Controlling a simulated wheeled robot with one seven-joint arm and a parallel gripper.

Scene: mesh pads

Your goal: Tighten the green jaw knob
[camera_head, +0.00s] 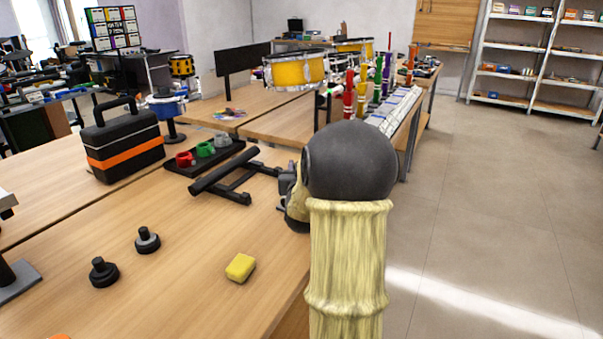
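A small green piece (205,149), which looks like the green jaw knob, sits in the middle of a black tray (241,157) on the wooden table. A red piece (185,159) is left of it and a grey one (222,140) right of it. It is too small to tell how tight it is. My cream-coloured arm with its black joint fills the right centre. A grey part of what looks like my gripper (286,182) shows left of the joint, by the right end of a black bar frame (236,183). Its fingers are hidden or too small to make out.
A black toolbox with an orange band (121,142) stands left of the tray. Two black knobs (103,271) (148,240) and a yellow sponge (241,267) lie nearer. Drums (296,70) stand behind. The table's right edge runs beside my arm; open floor lies right.

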